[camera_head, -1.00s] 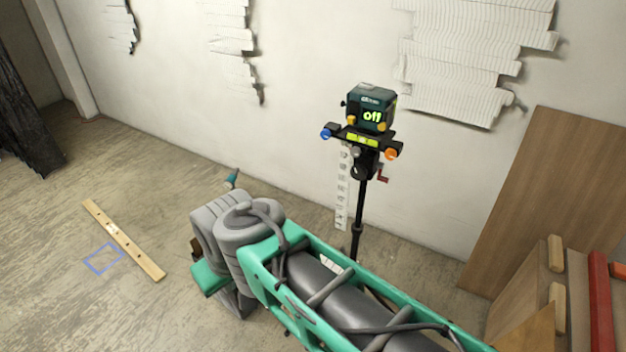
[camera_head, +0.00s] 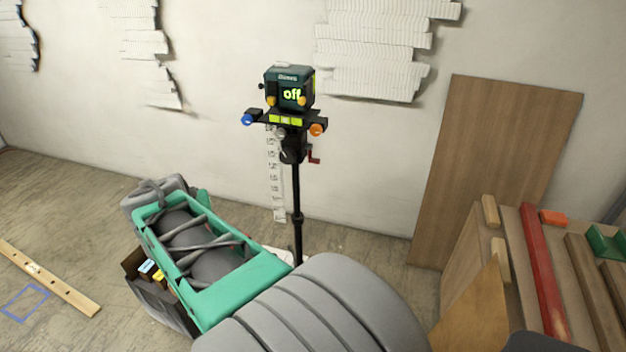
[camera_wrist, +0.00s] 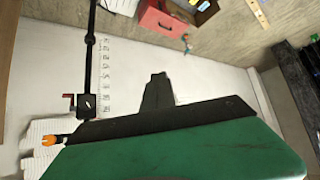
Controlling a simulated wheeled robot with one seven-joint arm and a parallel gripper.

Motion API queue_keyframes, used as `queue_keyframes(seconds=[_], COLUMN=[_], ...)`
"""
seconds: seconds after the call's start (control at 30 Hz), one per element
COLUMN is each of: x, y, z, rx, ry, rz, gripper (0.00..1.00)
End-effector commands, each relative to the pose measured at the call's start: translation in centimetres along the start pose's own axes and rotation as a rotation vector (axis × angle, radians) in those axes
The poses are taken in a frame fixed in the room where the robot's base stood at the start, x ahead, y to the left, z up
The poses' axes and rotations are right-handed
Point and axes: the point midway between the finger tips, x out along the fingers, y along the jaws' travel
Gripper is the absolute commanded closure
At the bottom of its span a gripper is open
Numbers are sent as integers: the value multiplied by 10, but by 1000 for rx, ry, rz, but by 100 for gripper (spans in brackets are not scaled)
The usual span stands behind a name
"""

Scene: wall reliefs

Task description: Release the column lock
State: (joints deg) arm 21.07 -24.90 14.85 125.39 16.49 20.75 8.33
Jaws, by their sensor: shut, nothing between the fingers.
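A black column (camera_head: 297,190) stands before the wall with a dark green box (camera_head: 288,88) on top, its display reading "off". Below the box are a bar with a blue knob (camera_head: 247,119) and an orange knob (camera_head: 317,130), and a red crank (camera_head: 314,157). A collar (camera_head: 298,217) sits lower on the column. I cannot tell which part is the lock. In the wrist view the column (camera_wrist: 88,62) and crank (camera_wrist: 68,100) are at the left, apart from my gripper (camera_wrist: 158,80), which is shut and empty. My arm hides the column's foot and my gripper in the head view.
A brown board (camera_head: 490,170) leans on the wall at the right. A stack of wooden pieces with a red bar (camera_head: 542,270) stands before it. A numbered strip (camera_head: 275,180) hangs behind the column. A wooden level (camera_head: 50,280) lies on the floor at the left.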

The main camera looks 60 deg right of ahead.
Motion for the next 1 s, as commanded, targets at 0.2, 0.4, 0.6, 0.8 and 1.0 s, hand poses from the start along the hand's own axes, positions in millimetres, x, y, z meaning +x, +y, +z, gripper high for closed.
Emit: queue_keyframes(seconds=[0.2,0.4,0.6,0.8,1.0], x=[107,104,100,104,127], y=[217,303,306,309,329], z=[-32,-39,-43,-44,-56], rx=[298,342,341,342,342], ry=[387,549,558,555,552], rz=[432,599,605,605,605], gripper=[100,100,100,100,100])
